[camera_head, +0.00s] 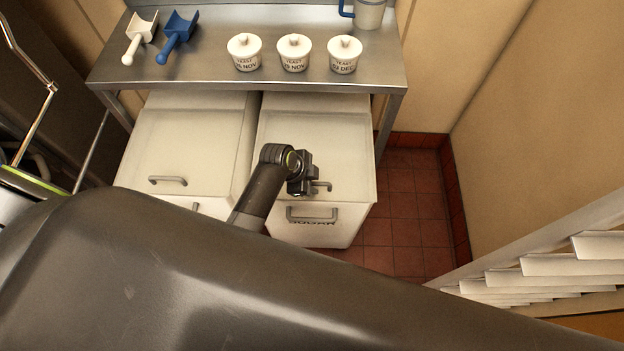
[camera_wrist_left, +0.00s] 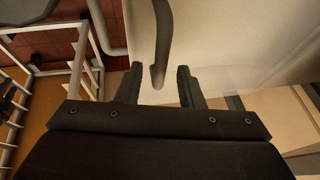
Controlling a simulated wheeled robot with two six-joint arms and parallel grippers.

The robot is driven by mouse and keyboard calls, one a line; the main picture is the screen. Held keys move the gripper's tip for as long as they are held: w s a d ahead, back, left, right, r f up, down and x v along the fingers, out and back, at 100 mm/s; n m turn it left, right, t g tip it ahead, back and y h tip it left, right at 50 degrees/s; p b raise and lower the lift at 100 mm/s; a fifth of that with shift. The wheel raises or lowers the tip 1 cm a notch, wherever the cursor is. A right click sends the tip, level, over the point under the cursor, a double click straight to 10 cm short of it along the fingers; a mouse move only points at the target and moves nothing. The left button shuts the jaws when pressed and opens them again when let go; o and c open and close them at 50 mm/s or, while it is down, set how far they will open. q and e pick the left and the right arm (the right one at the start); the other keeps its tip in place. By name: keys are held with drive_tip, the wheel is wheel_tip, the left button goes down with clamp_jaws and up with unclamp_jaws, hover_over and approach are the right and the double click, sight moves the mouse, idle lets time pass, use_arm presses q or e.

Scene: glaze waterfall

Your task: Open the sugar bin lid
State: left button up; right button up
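The sugar bin (camera_head: 335,228) is the right one of two white bins under the steel bench, with partly legible dark lettering below its front handle (camera_head: 312,215). Its lid (camera_head: 330,140) lies shut, with a grey bar handle (camera_head: 322,186) near the front edge. My left gripper (camera_head: 303,187) is at that lid handle and hides part of it. In the left wrist view the gripper (camera_wrist_left: 158,86) is open. The end of the grey handle (camera_wrist_left: 162,45) shows between its fingertips, with a gap on each side. My right gripper is not in view.
A second white bin (camera_head: 185,145) stands close on the left, its lid shut. The bench (camera_head: 215,65) overhangs the backs of the bins and holds three yeast jars (camera_head: 293,53), a white scoop (camera_head: 139,38), a blue scoop (camera_head: 177,37) and a jug (camera_head: 369,12). Red-tiled floor (camera_head: 400,205) is clear at right.

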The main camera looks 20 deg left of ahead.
use_arm(q)
clamp_jaws()
drive_tip(key=shift+w, duration=0.1)
drive_tip(key=b, duration=0.9)
hover_over(314, 138)
drive_tip(key=s, duration=0.1)
drive_tip(key=shift+s+d+f, duration=0.15)
drive_tip(key=shift+d, duration=0.1)
drive_tip(key=shift+w+a+b, duration=0.2)
drive_tip(key=shift+w+b, duration=0.2)
drive_tip(key=shift+w, duration=0.2)
unclamp_jaws()
